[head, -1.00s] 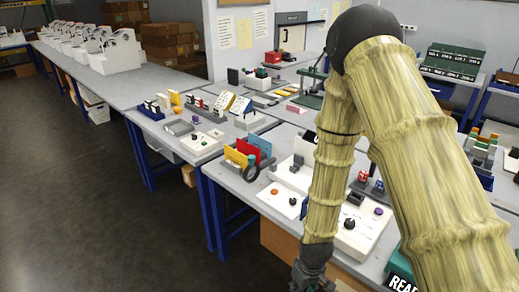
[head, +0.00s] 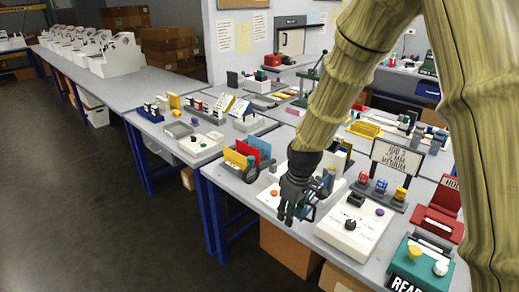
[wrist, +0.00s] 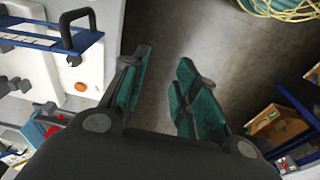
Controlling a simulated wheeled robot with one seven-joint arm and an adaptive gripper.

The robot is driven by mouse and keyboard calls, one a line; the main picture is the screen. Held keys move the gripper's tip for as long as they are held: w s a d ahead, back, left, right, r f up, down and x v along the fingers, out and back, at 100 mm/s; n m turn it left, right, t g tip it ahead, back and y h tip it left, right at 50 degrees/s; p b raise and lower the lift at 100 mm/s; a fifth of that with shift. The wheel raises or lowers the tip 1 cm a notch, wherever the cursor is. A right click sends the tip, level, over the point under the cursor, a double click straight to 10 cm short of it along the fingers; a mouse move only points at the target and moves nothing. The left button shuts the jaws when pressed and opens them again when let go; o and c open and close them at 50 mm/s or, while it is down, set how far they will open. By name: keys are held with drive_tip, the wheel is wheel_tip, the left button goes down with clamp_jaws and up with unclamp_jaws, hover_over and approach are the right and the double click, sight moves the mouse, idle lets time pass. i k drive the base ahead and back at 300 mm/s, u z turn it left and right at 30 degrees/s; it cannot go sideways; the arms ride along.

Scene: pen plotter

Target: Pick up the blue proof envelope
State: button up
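The blue proof envelope (head: 263,147) appears in the head view as the blue sheet standing at the right of a small rack. A red one (head: 249,151) and a yellow one (head: 234,158) stand beside it. My gripper (head: 291,218) hangs fingers-down near the table's front edge, to the right of and below the rack, apart from the envelope. In the wrist view my gripper (wrist: 163,65) is open, with dark floor between its teal-padded fingers and nothing held.
A white control box with a black knob (head: 351,225) is right of my gripper. A black ring (head: 242,174) is by the rack. A job sign (head: 397,160) stands behind. An orange button (wrist: 80,87) shows in the wrist view. The floor (head: 90,220) at left is clear.

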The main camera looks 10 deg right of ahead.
sight(265, 148)
drive_tip(key=i, duration=2)
